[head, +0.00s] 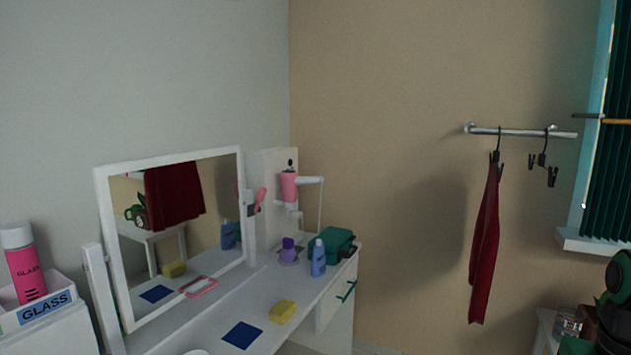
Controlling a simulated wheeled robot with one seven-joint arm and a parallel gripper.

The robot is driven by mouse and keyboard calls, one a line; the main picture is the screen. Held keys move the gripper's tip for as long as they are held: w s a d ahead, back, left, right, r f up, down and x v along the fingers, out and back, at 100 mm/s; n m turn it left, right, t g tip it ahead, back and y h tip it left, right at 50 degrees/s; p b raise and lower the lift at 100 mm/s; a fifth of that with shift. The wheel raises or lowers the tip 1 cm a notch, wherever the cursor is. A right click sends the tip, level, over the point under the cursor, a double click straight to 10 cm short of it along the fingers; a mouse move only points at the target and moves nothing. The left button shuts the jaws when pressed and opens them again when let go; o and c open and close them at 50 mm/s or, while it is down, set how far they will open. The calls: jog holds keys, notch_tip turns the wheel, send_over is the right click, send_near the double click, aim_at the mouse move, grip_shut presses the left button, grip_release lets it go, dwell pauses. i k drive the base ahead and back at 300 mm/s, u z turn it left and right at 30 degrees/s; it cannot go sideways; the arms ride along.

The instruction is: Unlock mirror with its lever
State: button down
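The mirror (170,156) has a white rectangular frame and stands between two white posts on a white dressing table (228,297). The left post (97,290) and right post (248,228) show beside it. A small pink-red piece (261,197) shows at the top of the right post; I cannot tell whether it is the lever. No other lever is clear from here. My gripper is not in view.
On the table are a blue square (242,335), yellow sponge (282,311), blue bottle (318,259), purple bottle (288,250) and green case (333,244). A pink hair dryer (290,186) hangs behind. A GLASS box (40,309) holds a spray can (24,262). Red cloth (485,245) hangs right.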

aim_at(260, 195)
jog(key=u, duration=0.1)
jog(key=i, duration=1.45)
jog(key=u, duration=0.7)
